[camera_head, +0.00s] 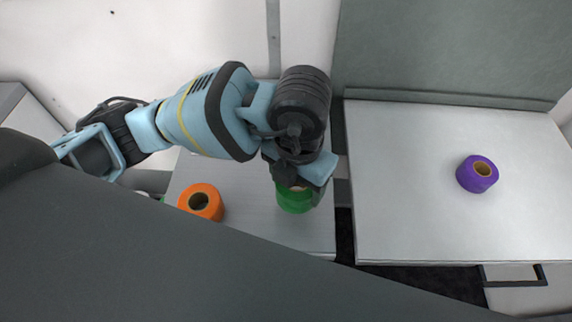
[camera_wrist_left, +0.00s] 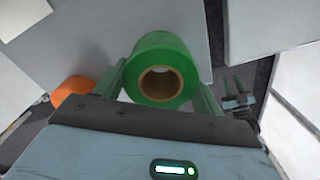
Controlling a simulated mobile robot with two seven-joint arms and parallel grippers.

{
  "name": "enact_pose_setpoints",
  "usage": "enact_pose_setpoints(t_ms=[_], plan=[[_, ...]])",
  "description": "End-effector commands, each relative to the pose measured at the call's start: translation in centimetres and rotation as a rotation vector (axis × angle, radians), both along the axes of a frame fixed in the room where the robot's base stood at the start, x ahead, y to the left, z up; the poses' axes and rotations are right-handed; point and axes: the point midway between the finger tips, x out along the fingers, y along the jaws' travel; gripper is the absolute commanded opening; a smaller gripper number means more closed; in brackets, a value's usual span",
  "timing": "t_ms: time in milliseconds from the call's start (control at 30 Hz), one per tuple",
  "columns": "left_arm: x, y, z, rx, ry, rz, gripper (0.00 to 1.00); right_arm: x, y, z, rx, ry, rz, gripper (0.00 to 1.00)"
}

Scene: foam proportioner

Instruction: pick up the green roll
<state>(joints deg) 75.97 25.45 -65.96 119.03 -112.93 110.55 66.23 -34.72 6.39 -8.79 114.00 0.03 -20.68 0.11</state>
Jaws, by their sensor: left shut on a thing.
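The green roll (camera_head: 294,199) is below my left gripper (camera_head: 300,188) in the head view, over the left grey surface near its right edge. In the left wrist view the green roll (camera_wrist_left: 160,70) sits between the two fingers of the left gripper (camera_wrist_left: 160,88), its brown core facing the camera. The left gripper is shut on the roll. I cannot tell whether the roll touches the surface. The gripper hides part of the roll in the head view.
An orange roll (camera_head: 201,202) stands on the left surface (camera_head: 250,215), left of the green one. A purple roll (camera_head: 477,174) stands on the right white surface (camera_head: 420,190), which is otherwise clear. A dark gap (camera_head: 345,235) separates the two surfaces. A grey panel rises behind.

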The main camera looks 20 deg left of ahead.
Motion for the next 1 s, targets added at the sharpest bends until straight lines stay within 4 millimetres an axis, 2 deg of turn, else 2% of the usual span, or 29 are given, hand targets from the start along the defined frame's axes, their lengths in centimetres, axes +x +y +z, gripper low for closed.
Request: enact_pose_setpoints(t_ms=[33,200,500,833,1000], plan=[[-1.1,-1.1,0.1,-0.004,0.0,-0.01,0.44,-0.1,0.0,-0.1,0.0,0.001,0.0,0.33],[-4.2,-4.0,0.6,-0.004,0.0,-0.008,0.44,-0.1,0.0,-0.1,-0.001,0.003,0.0,0.33],[-7.4,-7.0,1.0,-0.001,-0.001,-0.002,0.44,0.0,0.0,0.0,0.0,0.001,0.0,0.33],[-7.9,-7.5,1.0,0.0,0.0,0.008,0.44,0.1,0.0,0.1,0.001,-0.003,0.0,0.33],[-5.9,-6.3,1.1,0.01,0.008,0.121,0.44,0.6,0.0,0.7,-0.001,-0.016,0.0,0.33]])
